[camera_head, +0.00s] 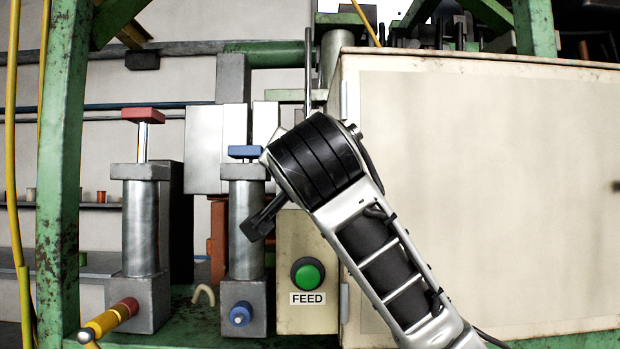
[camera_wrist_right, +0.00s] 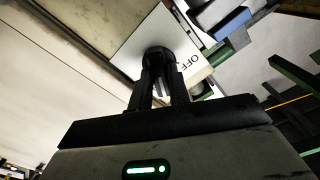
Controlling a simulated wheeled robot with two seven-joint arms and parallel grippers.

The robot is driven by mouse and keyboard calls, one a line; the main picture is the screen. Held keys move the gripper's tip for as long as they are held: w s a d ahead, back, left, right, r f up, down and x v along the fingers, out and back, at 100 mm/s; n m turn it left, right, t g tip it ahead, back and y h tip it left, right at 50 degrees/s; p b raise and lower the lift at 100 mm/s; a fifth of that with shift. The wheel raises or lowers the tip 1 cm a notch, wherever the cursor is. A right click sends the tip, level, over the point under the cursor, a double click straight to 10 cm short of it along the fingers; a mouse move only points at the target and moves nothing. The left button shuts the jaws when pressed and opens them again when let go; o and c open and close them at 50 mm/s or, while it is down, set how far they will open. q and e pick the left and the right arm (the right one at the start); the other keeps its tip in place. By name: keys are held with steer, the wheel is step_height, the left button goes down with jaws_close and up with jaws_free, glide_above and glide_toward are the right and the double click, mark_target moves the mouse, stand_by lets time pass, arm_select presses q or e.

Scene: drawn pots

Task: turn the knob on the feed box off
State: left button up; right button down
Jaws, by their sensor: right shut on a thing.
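The feed box (camera_head: 308,235) is a cream box with a round green button (camera_head: 308,273) and a FEED label below it. In the right wrist view, the two dark fingers of my right gripper (camera_wrist_right: 160,88) are closed around a dark round knob (camera_wrist_right: 157,56). The knob sits on a pale plate marked OFF (camera_wrist_right: 192,60). The knob's pointer direction cannot be made out. My left gripper is not in view.
A large cream cabinet (camera_head: 480,200) fills the right side. Left of the feed box stand a cylinder with a blue top (camera_head: 245,230) and one with a red top (camera_head: 141,225). A green frame post (camera_head: 62,180) and yellow hoses are at the far left.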

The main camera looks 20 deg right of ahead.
steer(key=shift+a+n, duration=0.2)
steer(key=shift+n, duration=7.3)
steer(key=c, duration=1.3)
jaws_free()
steer(key=shift+w, duration=0.1)
